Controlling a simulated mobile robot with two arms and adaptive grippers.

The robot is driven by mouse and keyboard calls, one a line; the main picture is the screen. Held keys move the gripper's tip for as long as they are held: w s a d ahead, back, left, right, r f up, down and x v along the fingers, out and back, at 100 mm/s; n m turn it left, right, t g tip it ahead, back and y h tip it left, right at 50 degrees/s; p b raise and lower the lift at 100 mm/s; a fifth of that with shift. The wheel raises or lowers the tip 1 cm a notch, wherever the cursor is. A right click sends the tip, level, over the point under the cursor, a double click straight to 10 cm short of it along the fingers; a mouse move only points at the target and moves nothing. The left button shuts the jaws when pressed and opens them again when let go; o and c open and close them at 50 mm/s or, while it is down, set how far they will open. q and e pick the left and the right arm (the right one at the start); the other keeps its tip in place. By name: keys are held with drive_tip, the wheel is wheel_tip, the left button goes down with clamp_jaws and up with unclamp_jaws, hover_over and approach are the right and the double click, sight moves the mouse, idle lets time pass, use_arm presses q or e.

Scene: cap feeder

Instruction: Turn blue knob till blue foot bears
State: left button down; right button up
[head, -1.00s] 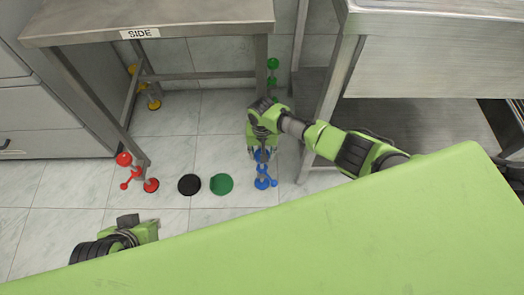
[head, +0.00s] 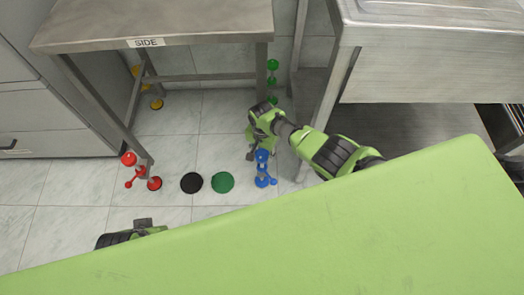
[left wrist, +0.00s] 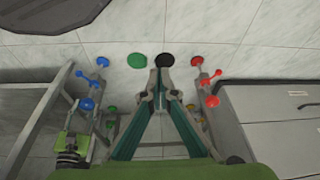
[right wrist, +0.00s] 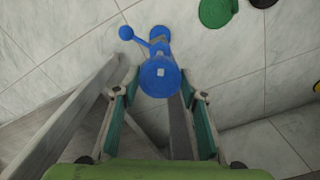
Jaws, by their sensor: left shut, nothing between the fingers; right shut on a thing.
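The blue knob (head: 262,155) is on the near right leg of the side table, and it shows round in the right wrist view (right wrist: 160,76). Below it are a blue lever with a ball end (right wrist: 126,33) and the blue foot (right wrist: 159,33) at the floor. I cannot tell whether the foot bears on the floor. My right gripper (right wrist: 159,78) is shut on the blue knob, one finger on each side. My left gripper (left wrist: 164,66) is shut and empty over the floor; in the head view the green panel partly hides it.
The side table (head: 150,30) has red parts (head: 130,160) on its left leg and yellow and green ones behind. A black disc (head: 192,183) and a green disc (head: 223,182) lie on the floor. A steel bench (head: 430,50) stands at right, drawers (head: 50,120) at left.

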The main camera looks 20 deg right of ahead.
drive_tip(key=m+p, duration=0.1)
drive_tip(key=m, duration=0.2)
drive_tip(key=shift+m, duration=0.4)
drive_tip(key=m, duration=0.3)
drive_tip(key=shift+w+m, duration=0.1)
drive_tip(key=shift+m, duration=0.2)
drive_tip(key=m, duration=0.2)
drive_tip(key=shift+m, duration=0.4)
use_arm(q)
wheel_tip(320, 180, down, 6)
drive_tip(key=f, duration=0.1)
use_arm(e)
drive_tip(key=shift+d+m, duration=0.1)
drive_tip(key=shift+m, duration=0.8)
drive_tip(key=m, duration=0.3)
drive_tip(key=shift+m, duration=0.3)
drive_tip(key=m, duration=0.2)
drive_tip(key=shift+m, duration=2.8)
use_arm(q)
wheel_tip(320, 180, up, 6)
drive_tip(key=b, duration=0.1)
drive_tip(key=shift+r, duration=0.2)
use_arm(e)
drive_tip(key=shift+m, duration=1)
use_arm(q)
drive_tip(key=shift+w, duration=0.1)
use_arm(e)
drive_tip(key=shift+d, duration=0.1)
